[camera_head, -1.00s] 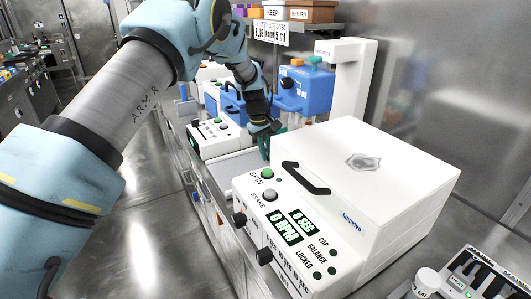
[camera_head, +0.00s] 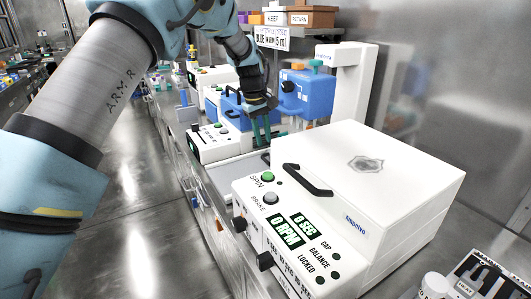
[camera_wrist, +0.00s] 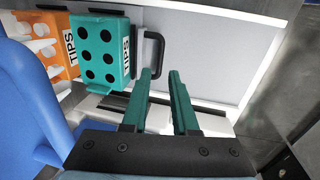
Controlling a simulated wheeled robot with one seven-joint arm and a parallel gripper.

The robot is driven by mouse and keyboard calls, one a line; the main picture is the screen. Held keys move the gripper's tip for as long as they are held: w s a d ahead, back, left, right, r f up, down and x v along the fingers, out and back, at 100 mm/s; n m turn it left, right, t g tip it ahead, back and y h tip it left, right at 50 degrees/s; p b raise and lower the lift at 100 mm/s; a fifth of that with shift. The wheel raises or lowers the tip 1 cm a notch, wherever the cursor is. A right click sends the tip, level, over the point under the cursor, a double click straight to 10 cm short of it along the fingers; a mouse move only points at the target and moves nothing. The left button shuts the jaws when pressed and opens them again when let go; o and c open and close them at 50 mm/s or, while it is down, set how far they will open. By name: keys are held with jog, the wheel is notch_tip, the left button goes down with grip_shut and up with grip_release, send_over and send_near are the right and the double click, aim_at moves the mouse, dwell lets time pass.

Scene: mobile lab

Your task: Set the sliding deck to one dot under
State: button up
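In the head view, the sliding deck looks to be the pale grey slab (camera_head: 232,183) between the white centrifuge and the pipetting unit; my arm partly covers this area. The wrist view shows a pale deck surface (camera_wrist: 205,55) with a black handle (camera_wrist: 159,48) on it. No dot scale can be read in either view. My gripper (camera_head: 268,138) is over the far end of the slab, teal fingers pointing down. In the wrist view my gripper (camera_wrist: 160,74) is open, with an empty gap between its fingers. Its tips appear near the handle's lower end; contact cannot be told.
A teal tips box (camera_wrist: 112,62) and an orange tips box (camera_wrist: 48,40) lie left of my fingers. The white centrifuge (camera_head: 385,170) stands in front right. A blue pipetting head (camera_head: 308,92) hangs close to my gripper. The floor (camera_head: 140,220) at left is clear.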

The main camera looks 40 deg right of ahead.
jog(key=shift+a+r, duration=0.15)
jog(key=shift+r, duration=0.6)
jog(key=shift+a+r, duration=0.1)
jog(key=shift+r, duration=0.6)
jog(key=shift+c, duration=0.4)
jog(key=shift+f, duration=0.1)
jog(key=shift+c, duration=0.7)
jog(key=shift+f+h, duration=0.3)
jog(key=shift+f, duration=0.1)
jog(key=shift+c, duration=0.8)
jog(key=f+h, duration=0.1)
jog(key=f+t+p, duration=0.1)
jog(key=a+h, duration=0.1)
jog(key=shift+s+f+m+h+p, duration=0.3)
jog(key=shift+f+m+p, duration=0.05)
jog(key=shift+f+m, duration=0.05)
grip_shut()
jog(key=t+h+p, duration=0.1)
jog(key=t+h, duration=0.1)
jog(key=t, duration=0.2)
send_near(261, 164)
jog(key=shift+m, duration=0.3)
jog(key=p+x, duration=0.3)
jog(key=x, duration=0.2)
jog(key=shift+w+d, duration=0.25)
jog(key=shift+w, duration=0.05)
